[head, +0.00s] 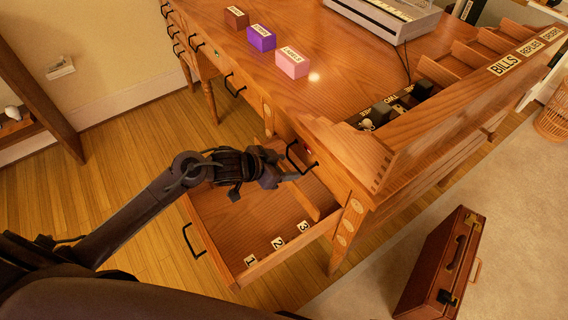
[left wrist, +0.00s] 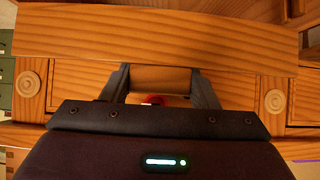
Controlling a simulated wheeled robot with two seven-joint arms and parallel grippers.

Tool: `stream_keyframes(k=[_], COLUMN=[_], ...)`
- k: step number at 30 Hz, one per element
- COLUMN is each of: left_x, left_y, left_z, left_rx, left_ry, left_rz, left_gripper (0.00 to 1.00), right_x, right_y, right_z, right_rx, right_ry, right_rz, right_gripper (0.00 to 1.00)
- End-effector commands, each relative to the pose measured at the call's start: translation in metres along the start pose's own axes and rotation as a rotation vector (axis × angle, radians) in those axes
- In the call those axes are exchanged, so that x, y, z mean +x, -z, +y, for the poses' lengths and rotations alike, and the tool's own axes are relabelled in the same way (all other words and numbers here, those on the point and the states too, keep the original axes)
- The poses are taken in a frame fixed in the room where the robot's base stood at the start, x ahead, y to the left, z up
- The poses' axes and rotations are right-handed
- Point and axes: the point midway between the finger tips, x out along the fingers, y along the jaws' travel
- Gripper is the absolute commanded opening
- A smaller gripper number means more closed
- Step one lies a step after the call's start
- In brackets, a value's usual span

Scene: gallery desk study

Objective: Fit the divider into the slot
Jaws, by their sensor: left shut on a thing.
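The divider (head: 306,204) is a thin wooden board at the open lower drawer, near the label 3. My left gripper (head: 282,179) is at one end of it, shut on it. In the left wrist view a wooden piece shows between the two fingers (left wrist: 160,88), below a wide plank. The open drawer (head: 233,222) has labels 1, 2 and 3 (head: 278,242) along one edge. The slot itself is too small to make out, and I cannot tell whether the divider touches it. My right gripper is not in view.
The wooden desk (head: 350,75) rises beside the drawer, with a black handle (head: 300,158) close to my left gripper. Brown, purple and pink blocks (head: 292,62) lie on the desktop. A brown briefcase (head: 440,262) stands on the rug at the right. Floor left of the drawer is clear.

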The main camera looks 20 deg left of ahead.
Motion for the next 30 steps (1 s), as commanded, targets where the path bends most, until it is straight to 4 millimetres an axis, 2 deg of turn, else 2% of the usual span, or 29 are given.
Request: stream_keyframes(k=[19, 30], left_x=[0.0006, 0.0003], left_y=[-0.0004, -0.0002], left_z=[0.0001, 0.0004], left_rx=[0.0, 0.0], left_ry=[0.0, 0.0], left_rz=[0.001, 0.0], left_gripper=[0.3, 0.3], right_x=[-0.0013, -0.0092], right_y=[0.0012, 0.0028], right_z=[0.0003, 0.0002], right_rx=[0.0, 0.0], right_ry=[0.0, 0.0], right_rz=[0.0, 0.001], right_gripper=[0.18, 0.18])
